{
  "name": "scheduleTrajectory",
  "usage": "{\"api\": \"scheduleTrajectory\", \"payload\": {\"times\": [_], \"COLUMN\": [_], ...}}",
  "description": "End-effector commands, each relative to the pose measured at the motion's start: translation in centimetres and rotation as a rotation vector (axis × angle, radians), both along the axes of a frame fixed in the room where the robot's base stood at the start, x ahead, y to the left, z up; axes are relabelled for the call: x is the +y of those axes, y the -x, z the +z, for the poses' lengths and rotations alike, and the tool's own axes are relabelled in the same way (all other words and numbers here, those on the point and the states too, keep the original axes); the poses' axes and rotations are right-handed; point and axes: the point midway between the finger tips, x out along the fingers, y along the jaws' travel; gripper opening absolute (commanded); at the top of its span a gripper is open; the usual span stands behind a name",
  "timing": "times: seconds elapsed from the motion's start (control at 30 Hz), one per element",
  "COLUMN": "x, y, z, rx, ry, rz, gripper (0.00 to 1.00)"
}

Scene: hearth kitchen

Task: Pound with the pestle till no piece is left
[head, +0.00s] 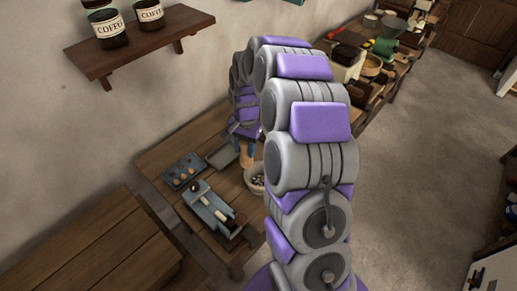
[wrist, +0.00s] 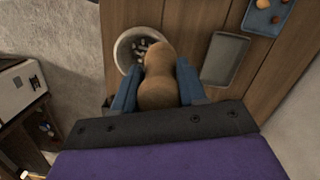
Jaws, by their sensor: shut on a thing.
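My gripper (wrist: 157,85) has its blue fingers shut on the wooden pestle (wrist: 160,62), one on each side; the pestle also shows in the head view (head: 246,157). The pale round mortar (wrist: 121,47) stands on the wooden table, and its near left side shows in the head view (head: 251,188). Several light pieces (wrist: 146,46) lie in its dark bowl. In the wrist view the pestle overlaps the mortar's right rim; I cannot tell whether it touches the mortar. My arm hides much of the mortar in the head view.
An empty grey tray (wrist: 226,60) lies beside the mortar. A blue tray (wrist: 268,17) holds several small round things. Another tray with tools (head: 208,208) lies near the table's front. A shelf with jars (head: 137,45) hangs on the wall.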

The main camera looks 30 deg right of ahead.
Motion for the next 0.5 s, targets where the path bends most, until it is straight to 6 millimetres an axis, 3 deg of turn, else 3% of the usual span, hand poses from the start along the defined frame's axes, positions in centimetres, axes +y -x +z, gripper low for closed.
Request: {"api": "scheduleTrajectory", "payload": {"times": [0.2, 0.33, 0.5], "x": [-3.5, -4.6, -5.3], "y": [1.5, 2.0, 2.1], "z": [-1.2, -1.6, -2.0], "rx": [0.0, 0.004, 0.006], "ry": [-0.014, -0.022, -0.03], "rz": [-0.453, -0.599, -0.663], "gripper": [0.0, 0.0, 0.0]}}
